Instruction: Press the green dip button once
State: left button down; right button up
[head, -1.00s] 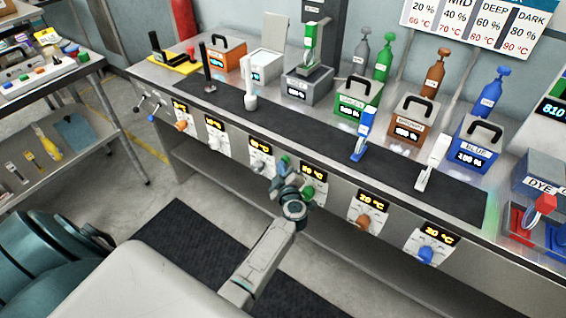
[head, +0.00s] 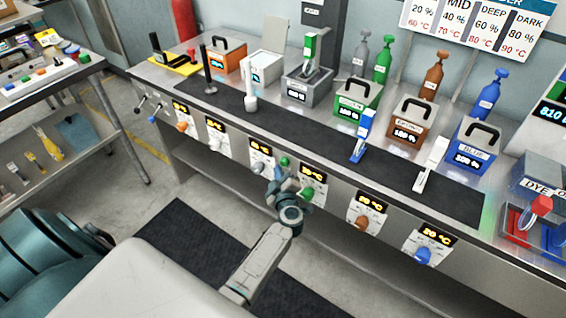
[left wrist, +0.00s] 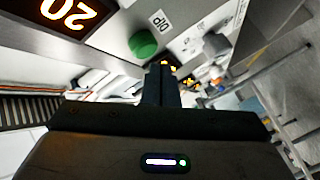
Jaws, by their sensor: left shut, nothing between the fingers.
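The green dip button (left wrist: 143,43) is a round green cap on a pale panel, beside a DIP label and near a 20 °C display (left wrist: 68,10), in the left wrist view. My left gripper (left wrist: 162,68) is shut with nothing between its fingers. Its tips appear just beside the button in that view; I cannot tell whether they touch it. In the head view my left gripper (head: 282,180) is in front of the bench's front panel, by the green station's display (head: 313,171), and partly covers that station's controls. My right gripper is not in view.
The steel bench has a dark mat (head: 310,130) along its top. Several tanks stand behind, including a green one (head: 350,105), a brown one (head: 411,125) and a blue one (head: 470,155). Other displays and coloured controls line the front panel on both sides. The floor before the bench is clear.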

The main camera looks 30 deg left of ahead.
pick_arm(q)
jog(key=s+p, duration=0.2)
jog(key=s, duration=0.3)
jog(key=shift+a+p, duration=0.2)
jog(key=shift+p, duration=0.15)
dwell(0.7)
jog(key=shift+f, duration=0.15)
